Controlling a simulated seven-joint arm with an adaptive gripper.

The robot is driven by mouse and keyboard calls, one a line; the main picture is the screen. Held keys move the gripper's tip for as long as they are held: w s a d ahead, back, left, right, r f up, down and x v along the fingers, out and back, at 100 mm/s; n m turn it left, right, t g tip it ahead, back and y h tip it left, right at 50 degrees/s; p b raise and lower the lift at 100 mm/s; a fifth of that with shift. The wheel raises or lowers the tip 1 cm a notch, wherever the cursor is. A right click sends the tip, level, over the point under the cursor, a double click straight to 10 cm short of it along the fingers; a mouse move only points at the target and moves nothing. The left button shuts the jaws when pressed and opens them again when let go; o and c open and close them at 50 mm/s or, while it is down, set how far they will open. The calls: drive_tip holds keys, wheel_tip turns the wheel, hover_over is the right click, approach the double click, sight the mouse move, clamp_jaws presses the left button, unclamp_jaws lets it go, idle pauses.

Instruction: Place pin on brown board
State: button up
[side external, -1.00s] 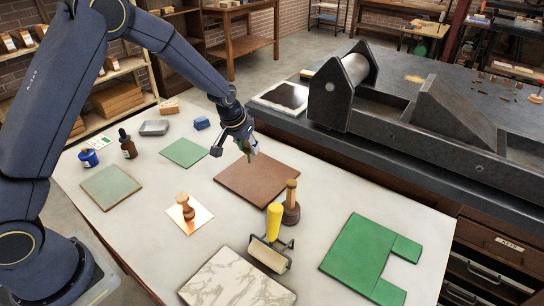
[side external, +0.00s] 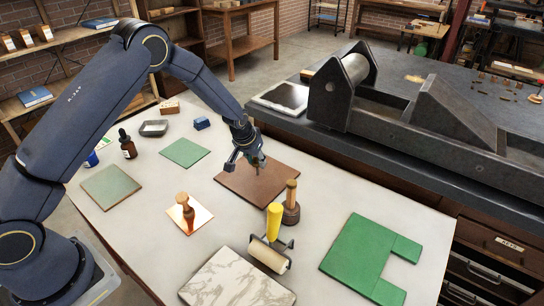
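The brown board (side external: 275,184) lies flat near the middle of the pale table in the side external view. My gripper (side external: 257,167) points down over the board's back part, with its lower end close to the surface. I cannot tell whether it touches the board. The fingers are small and dark here, so their opening is unclear. I cannot make out a separate pin at the fingertips or on the board. A wooden-handled tool with a dark round base (side external: 291,204) stands upright at the board's front right corner.
A yellow-handled roller (side external: 270,245) lies in front of the board. A wooden stamp (side external: 185,210) stands on a copper plate to the left. A marble slab (side external: 237,278) and a green cut-out mat (side external: 365,255) lie in front. The dark press (side external: 345,92) stands behind.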

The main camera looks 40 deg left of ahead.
drive_tip(key=o, duration=0.4)
drive_tip(key=shift+o, duration=0.2)
drive_tip(key=shift+r, duration=0.2)
drive_tip(key=s+a+f+v, duration=0.1)
drive_tip(key=s+v, duration=0.2)
drive_tip(key=v, duration=2.2)
drive_tip(key=s+r, duration=0.3)
drive_tip(key=s, duration=0.8)
drive_tip(key=s+r+m+t, duration=0.1)
drive_tip(key=s+r, duration=0.2)
drive_tip(key=s, duration=0.8)
drive_tip(key=shift+s+d+r+m+h, duration=0.25)
drive_tip(key=shift+d+r+m+h, duration=0.05)
drive_tip(key=shift+d, duration=0.05)
